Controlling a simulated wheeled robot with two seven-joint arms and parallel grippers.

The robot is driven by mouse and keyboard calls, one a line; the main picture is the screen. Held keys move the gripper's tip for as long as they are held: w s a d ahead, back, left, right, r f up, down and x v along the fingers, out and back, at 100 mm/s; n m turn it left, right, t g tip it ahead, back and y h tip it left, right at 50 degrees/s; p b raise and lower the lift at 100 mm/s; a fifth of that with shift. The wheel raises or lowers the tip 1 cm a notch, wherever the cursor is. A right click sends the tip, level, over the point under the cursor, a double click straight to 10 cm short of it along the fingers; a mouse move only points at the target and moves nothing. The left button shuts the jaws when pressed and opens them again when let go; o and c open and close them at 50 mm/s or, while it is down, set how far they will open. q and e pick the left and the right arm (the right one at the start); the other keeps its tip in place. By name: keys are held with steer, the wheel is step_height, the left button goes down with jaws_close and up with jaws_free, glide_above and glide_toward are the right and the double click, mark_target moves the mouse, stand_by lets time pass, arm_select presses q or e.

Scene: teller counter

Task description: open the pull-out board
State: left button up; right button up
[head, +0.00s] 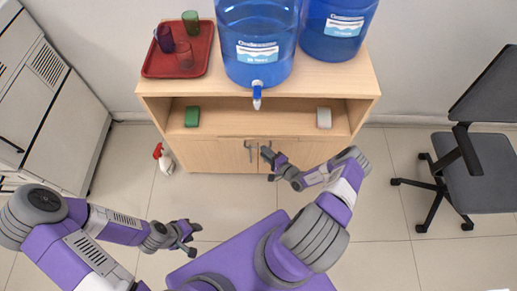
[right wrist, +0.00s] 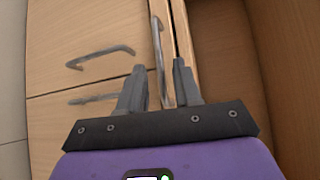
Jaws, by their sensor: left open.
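The pull-out board (right wrist: 182,32) shows in the right wrist view as a narrow wooden front edge with a long grey bar handle (right wrist: 158,50). In the head view its front (head: 230,137) is a thin strip under the cabinet's open shelf, flush or nearly so. My right gripper (head: 268,165) is at the cabinet front; in the right wrist view its fingers (right wrist: 160,82) are apart, one on each side of the handle. I cannot tell whether they touch it. My left gripper (head: 193,240) is open and empty over the floor, away from the cabinet.
The cabinet doors (head: 205,155) below have two handles (right wrist: 102,55). On top stand a red tray (head: 150,62) with cups and two blue water jugs (head: 258,22). A spray bottle (head: 163,158) stands left, an office chair (head: 470,160) right. Floor before the cabinet is clear.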

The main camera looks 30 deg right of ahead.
steer(key=shift+b+x, duration=0.6)
steer(key=shift+x, duration=1.75)
steer(key=shift+c, duration=0.3)
jaws_close()
